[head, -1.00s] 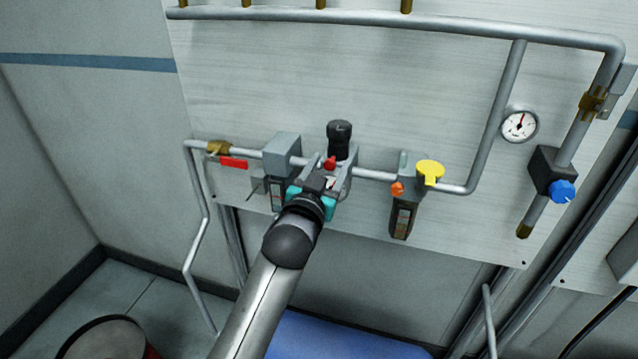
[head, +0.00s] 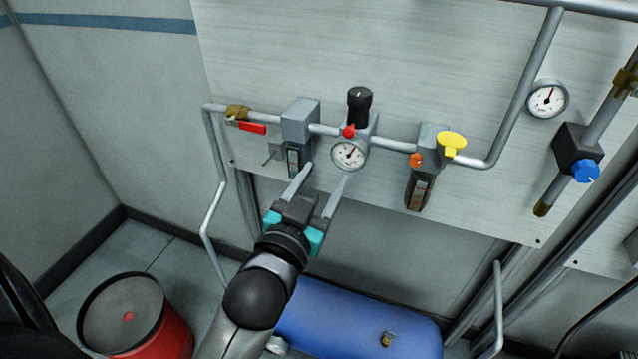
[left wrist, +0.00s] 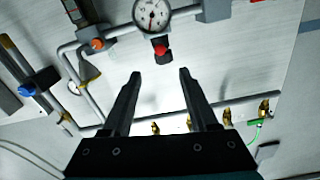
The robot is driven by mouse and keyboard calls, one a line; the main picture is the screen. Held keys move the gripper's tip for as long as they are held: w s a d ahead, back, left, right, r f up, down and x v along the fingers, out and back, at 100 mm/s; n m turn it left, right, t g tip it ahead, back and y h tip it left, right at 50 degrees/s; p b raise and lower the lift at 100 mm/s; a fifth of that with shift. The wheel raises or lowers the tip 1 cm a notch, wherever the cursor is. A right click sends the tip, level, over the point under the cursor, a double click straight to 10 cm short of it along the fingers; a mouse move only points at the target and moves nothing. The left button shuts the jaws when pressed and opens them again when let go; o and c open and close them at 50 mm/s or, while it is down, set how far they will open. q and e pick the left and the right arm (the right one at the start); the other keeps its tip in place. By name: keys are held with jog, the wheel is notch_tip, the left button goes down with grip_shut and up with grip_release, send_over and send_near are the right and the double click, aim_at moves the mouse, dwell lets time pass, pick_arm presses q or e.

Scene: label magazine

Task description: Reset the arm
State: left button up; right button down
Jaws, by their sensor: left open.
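My left gripper (head: 316,190) is open and empty in the head view. Its two fingers point up toward the panel, just below a round gauge (head: 348,154) on the pipe. The gauge belongs to a regulator with a black knob (head: 359,103) on top and a small red knob (head: 349,130). In the left wrist view the gripper (left wrist: 158,75) also shows open, with nothing between its fingers. The gauge (left wrist: 151,15) and the red knob (left wrist: 160,50) show there beyond the fingertips. My right gripper is not in view.
A red-handled valve (head: 252,128), a grey filter unit (head: 300,122) and a yellow knob (head: 452,143) sit along the pipe. A second gauge (head: 548,99) and a blue knob (head: 586,171) are at right. A blue tank (head: 350,318) and a red drum (head: 170,338) stand below.

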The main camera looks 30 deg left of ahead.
pick_arm(q)
jog(key=shift+s, duration=0.5)
jog(key=d+f+m+g+h+b, duration=0.1)
jog(key=d+f+g+h, duration=0.2)
jog(key=f, duration=1.7)
jog(key=s+d+f+g+b, duration=0.1)
jog(key=s+f+g, duration=0.25)
jog(key=f, duration=0.65)
jog(key=s+d+f+g, duration=0.15)
jog(key=s+f, duration=0.25)
jog(key=f, duration=0.5)
jog(key=s+a+f+g, duration=0.1)
jog(key=s+f+g, duration=0.2)
jog(key=s+f, duration=0.3)
jog(key=s+a+f+g+b, duration=0.1)
jog(key=s+a+f+g, duration=0.1)
jog(key=s+f, duration=0.5)
jog(key=s+a+f+g+y, duration=0.1)
jog(key=s+f+g, duration=0.3)
jog(key=s, duration=1.1)
notch_tip(320, 180, down, 3)
jog(key=shift+a+r+m+b, duration=0.2)
jog(key=shift+a+m+b, duration=0.2)
jog(key=shift+a, duration=0.05)
